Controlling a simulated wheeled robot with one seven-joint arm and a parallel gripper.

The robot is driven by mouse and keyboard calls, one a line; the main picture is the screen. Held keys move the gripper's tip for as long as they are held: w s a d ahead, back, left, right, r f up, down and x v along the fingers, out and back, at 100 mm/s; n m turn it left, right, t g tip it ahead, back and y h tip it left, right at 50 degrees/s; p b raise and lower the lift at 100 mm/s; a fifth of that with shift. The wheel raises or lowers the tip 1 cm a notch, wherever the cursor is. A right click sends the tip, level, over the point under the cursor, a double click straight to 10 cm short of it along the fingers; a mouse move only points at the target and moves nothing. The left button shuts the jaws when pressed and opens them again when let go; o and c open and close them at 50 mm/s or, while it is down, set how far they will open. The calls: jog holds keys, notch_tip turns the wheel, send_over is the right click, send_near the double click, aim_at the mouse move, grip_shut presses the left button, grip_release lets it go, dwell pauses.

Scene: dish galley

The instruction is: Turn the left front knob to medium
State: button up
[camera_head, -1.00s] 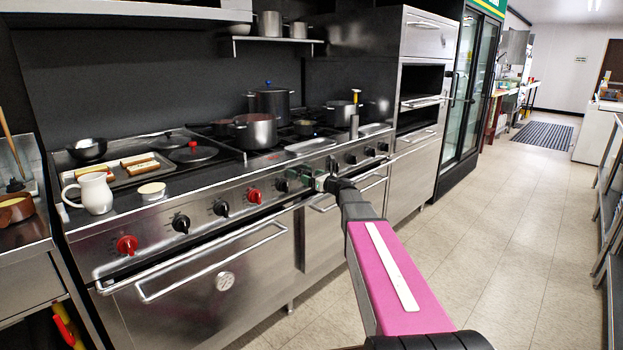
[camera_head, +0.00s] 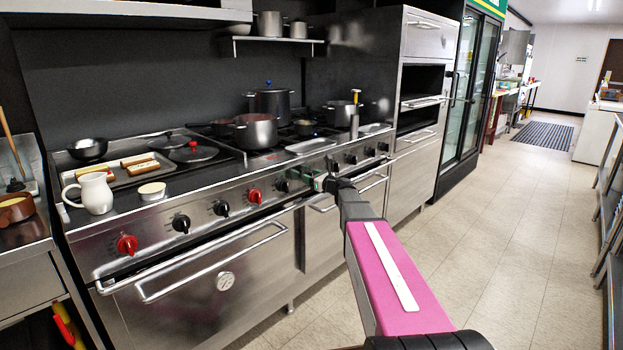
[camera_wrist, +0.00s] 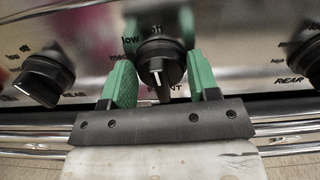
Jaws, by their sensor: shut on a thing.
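In the wrist view, a black knob (camera_wrist: 160,60) with a white pointer line sits between the two green fingers of my gripper (camera_wrist: 158,82). The gripper is shut on it. The white line faces down toward my gripper. "low" and "off" are printed above the knob, part of another word shows at its left, and "FRONT" is partly covered below it. In the head view, my gripper (camera_head: 321,184) is at the middle of the stove's front panel, and the held knob is hidden there.
Neighbouring black knobs stand at the left (camera_wrist: 42,75) and right (camera_wrist: 305,55) in the wrist view, the right one near "REAR". Red knobs (camera_head: 127,245) and black ones line the panel. Oven handles (camera_head: 215,262) stick out below. Pots (camera_head: 256,131) stand on top. The aisle floor is clear.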

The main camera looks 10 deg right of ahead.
jog(key=n, duration=0.6)
jog(key=shift+s+a+n, duration=0.1)
jog(key=shift+n, duration=0.3)
jog(key=n, duration=0.6)
jog(key=shift+a+f, duration=0.1)
jog(key=shift+f, duration=0.05)
jog(key=o, duration=0.9)
jog(key=shift+s, duration=0.1)
jog(key=v, duration=1)
jog(key=shift+s+d, duration=0.25)
jog(key=shift+s, duration=0.05)
